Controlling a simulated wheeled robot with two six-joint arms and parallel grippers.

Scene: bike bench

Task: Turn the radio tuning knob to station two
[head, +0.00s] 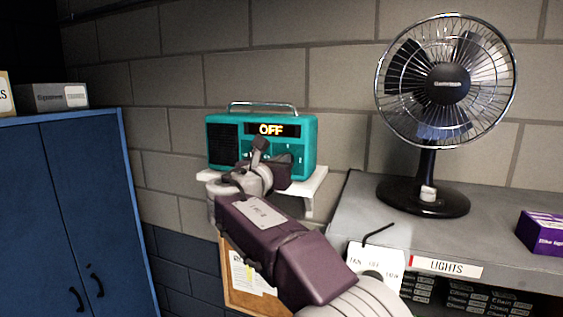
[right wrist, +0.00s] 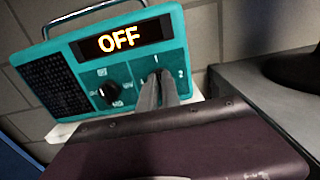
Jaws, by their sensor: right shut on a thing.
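The teal radio (head: 220,165) stands on a small white wall shelf, its display reading OFF in orange letters. It also fills the upper part of the right wrist view (right wrist: 90,72). There, a black knob (right wrist: 108,93) with marks around it sits left of centre on the radio's front and is free. My right gripper (right wrist: 158,85) is at the right-hand knob with its fingers shut on it; the fingers hide most of that knob and its pointer. In the head view my right arm covers the radio's lower front. My left gripper is not in view.
The white shelf (head: 315,186) is narrow. A grey bench (head: 345,215) to the right holds a black fan (head: 427,165) and a purple box (head: 541,232). A switch plate and a LIGHTS label (head: 446,267) are at its front. A blue cabinet (head: 70,200) stands left.

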